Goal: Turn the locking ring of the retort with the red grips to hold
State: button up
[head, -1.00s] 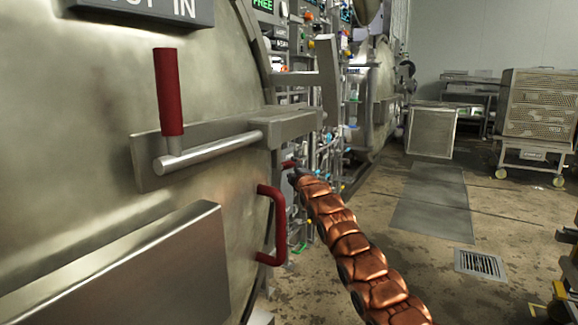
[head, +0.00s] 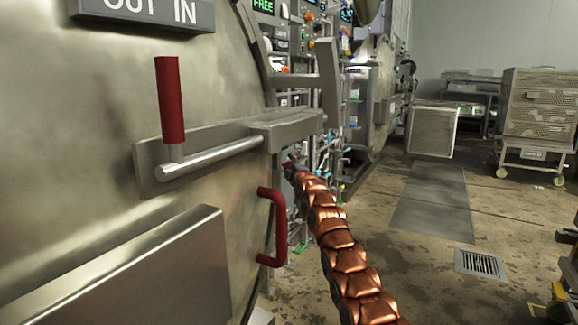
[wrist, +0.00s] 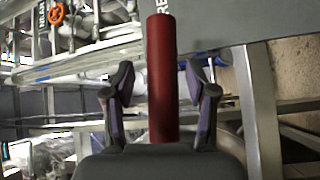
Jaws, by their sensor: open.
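The big round metal retort door (head: 80,150) fills the left of the head view. It carries an upright red grip (head: 170,100) on a lever bar and a red D-shaped handle (head: 272,228) near its edge. My copper arm reaches to the door's edge, where a small bit of red shows; my gripper is mostly hidden there. In the wrist view my gripper (wrist: 160,95) is open, with one finger on each side of a red cylindrical grip (wrist: 161,75). I see gaps between the fingers and the grip. The locking ring itself is hard to make out.
A sign (head: 145,12) tops the door. Control panels and pipework stand behind the arm. A wheeled cart with perforated crates (head: 540,110) stands at the back right. The floor on the right is mostly open, with a drain grate (head: 480,263).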

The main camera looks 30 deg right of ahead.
jog(key=shift+w+d, duration=0.15)
jog(key=shift+w, duration=0.45)
grip_shut()
dwell(0.5)
